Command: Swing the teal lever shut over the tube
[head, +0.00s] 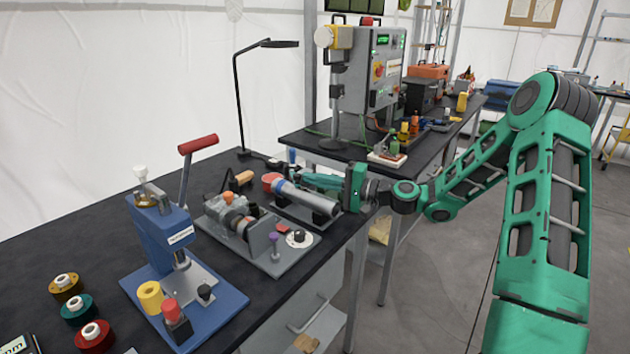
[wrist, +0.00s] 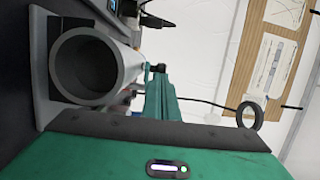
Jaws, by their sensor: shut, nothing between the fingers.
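The grey tube (head: 305,198) lies in a small fixture on the dark bench. Its open end fills the upper left of the wrist view (wrist: 62,62). A teal piece at the tube's far end, by an orange-red end, looks like the lever (head: 278,184); most of it is hidden, and its exact angle cannot be told. My gripper (head: 307,178) reaches in from the right, just behind the tube. Its teal fingers with dark tips (wrist: 158,69) are shut and empty, beside the tube. Whether they touch the lever cannot be told.
A grey clamp fixture (head: 245,225) and a blue press with a red handle (head: 165,240) stand left of the tube. A black lamp (head: 240,105) rises behind. A second bench (head: 300,138) with a control box (head: 372,70) stands at the back. Open floor lies right.

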